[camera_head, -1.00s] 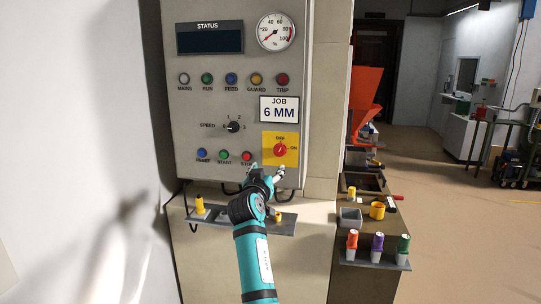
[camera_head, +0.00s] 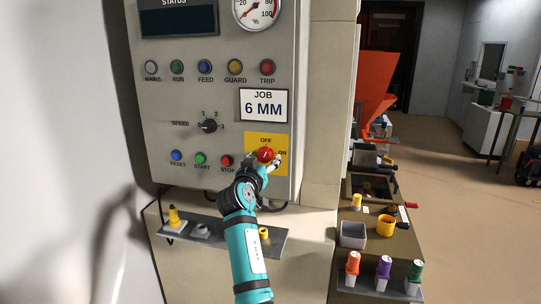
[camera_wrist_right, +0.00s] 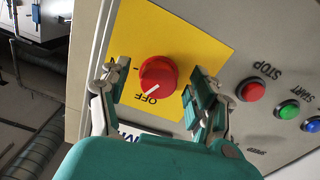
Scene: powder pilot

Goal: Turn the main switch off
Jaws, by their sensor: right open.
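The main switch is a red rotary knob (camera_head: 265,154) on a yellow plate (camera_head: 252,142) marked OFF above and ON at the right. It sits low on the grey panel. My right gripper (camera_head: 270,164) is at the knob, its fingers partly hiding the plate. In the right wrist view, the gripper (camera_wrist_right: 157,83) is open, with one finger on each side of the knob (camera_wrist_right: 158,76). Gaps show between both fingers and the knob. A pale mark on the knob lies toward the word OFF in that view. My left gripper is out of view.
Reset, start and stop buttons (camera_head: 226,161) are left of the switch, with a speed dial (camera_head: 209,125) above. A shelf (camera_head: 190,227) runs below the panel. A grey bin (camera_head: 353,234) and colored-cap bottles (camera_head: 384,266) stand at the right.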

